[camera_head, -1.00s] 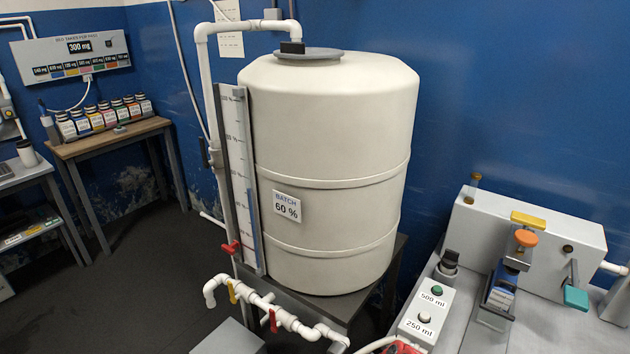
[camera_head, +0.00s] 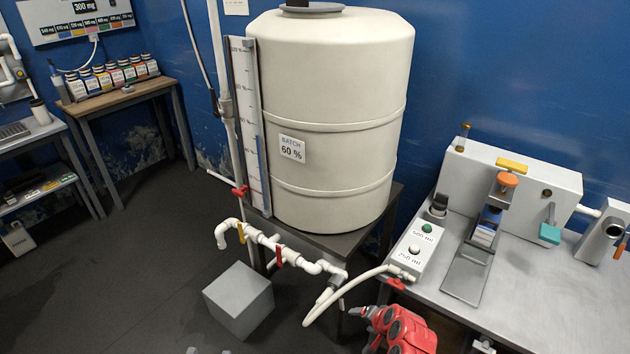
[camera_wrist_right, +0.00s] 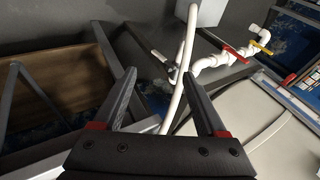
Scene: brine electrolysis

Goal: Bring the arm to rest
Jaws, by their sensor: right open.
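My right arm shows at the bottom of the head view as a red and dark shape. Its gripper (camera_head: 368,315) is near the pale hose, in front of the bench; the fingers are small there. In the right wrist view my right gripper (camera_wrist_right: 158,76) is open, its two dark fingers apart with nothing held. A white hose (camera_wrist_right: 184,70) passes behind the fingers in that view; I cannot tell how close it is. My left gripper does not show clearly in either view.
The cream tank (camera_head: 330,110) stands on a dark stand. White pipes (camera_head: 262,240) with red and yellow valves run before it, above a grey block (camera_head: 239,298). A metal bench (camera_head: 560,290) at right bears a button box (camera_head: 415,245). Dark floor (camera_head: 120,270) at left is clear.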

